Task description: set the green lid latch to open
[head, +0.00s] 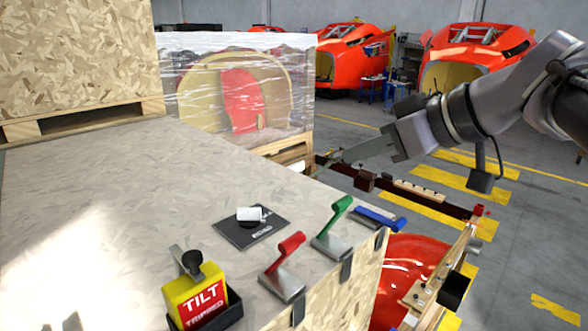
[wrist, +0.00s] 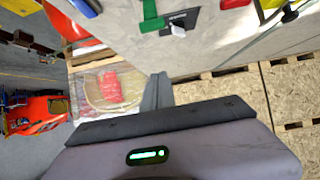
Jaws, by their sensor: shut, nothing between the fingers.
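The green lid latch (head: 341,207) stands on a grey metal base near the crate lid's right edge, between the red and blue latches. Its handle tilts up, with the green grip at the top. It also shows at the top of the wrist view (wrist: 151,16). My gripper (head: 319,173) is shut and empty, beyond the lid's far right edge in the head view, well apart from the green latch. The closed fingers (wrist: 159,78) show in the middle of the wrist view.
A red latch (head: 287,249) tilts up to the left of the green one; a blue latch (head: 380,218) lies lower to its right. A black plate (head: 240,233) with a white-handled part and a yellow TILT indicator (head: 197,297) are on the left. The lid's middle is bare.

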